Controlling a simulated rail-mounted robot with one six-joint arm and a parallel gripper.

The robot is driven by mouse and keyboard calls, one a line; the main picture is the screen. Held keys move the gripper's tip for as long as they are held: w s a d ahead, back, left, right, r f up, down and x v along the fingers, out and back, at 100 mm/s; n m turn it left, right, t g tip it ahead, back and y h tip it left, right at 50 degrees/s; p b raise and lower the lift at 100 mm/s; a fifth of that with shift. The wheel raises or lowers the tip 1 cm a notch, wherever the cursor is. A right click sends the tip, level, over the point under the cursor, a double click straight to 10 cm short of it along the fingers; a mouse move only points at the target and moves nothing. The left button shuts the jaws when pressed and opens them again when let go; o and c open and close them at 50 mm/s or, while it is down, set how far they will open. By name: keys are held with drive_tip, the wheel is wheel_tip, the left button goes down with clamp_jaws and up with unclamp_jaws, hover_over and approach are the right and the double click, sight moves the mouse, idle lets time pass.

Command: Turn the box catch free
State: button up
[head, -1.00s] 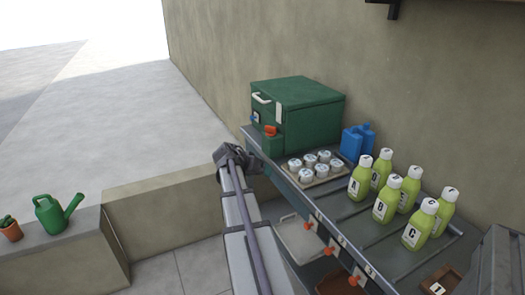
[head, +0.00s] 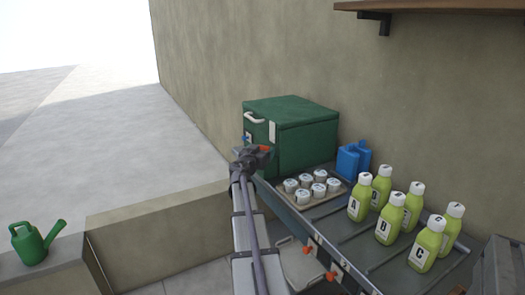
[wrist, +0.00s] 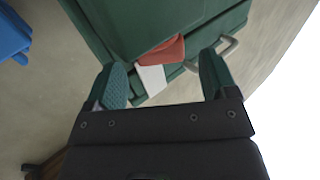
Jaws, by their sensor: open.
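The green box (head: 305,130) stands closed at the far end of the bench, with a pale handle (head: 254,118) on its front. Its orange-red catch (head: 265,149) shows just beside my gripper (head: 252,156), which partly covers the box front. In the wrist view the catch (wrist: 162,50) lies ahead, between the lines of the two fingers, with a white strip (wrist: 151,80) next to it. My gripper (wrist: 163,82) is open, with one teal finger on each side and nothing held. I cannot tell whether a finger touches the box.
A tray of white-lidded jars (head: 289,186) sits right of the box, and a blue container (head: 350,160) stands behind it. Several green bottles (head: 389,225) stand farther right. A wall (head: 230,60) rises behind the bench. A watering can (head: 32,243) is at far left.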

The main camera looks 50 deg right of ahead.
drive_tip(key=shift+x, duration=0.8)
drive_tip(key=shift+c, duration=0.4)
drive_tip(key=c, duration=0.9)
drive_tip(key=shift+o, duration=0.2)
drive_tip(key=shift+s+n+t, duration=0.1)
drive_tip(key=shift+n+t, duration=0.3)
drive_tip(key=shift+t, duration=0.2)
drive_tip(key=n+t+y, duration=0.1)
drive_tip(key=n+t, duration=0.1)
drive_tip(key=t, duration=0.1)
drive_tip(key=shift+s+t+y, duration=0.25)
drive_tip(key=shift+t+y, duration=0.05)
drive_tip(key=shift+y, duration=0.1)
drive_tip(key=n+t+y, duration=0.6)
drive_tip(key=shift+s+d, duration=0.2)
drive_tip(key=shift+d, duration=0.15)
drive_tip(key=shift+t+y, duration=0.3)
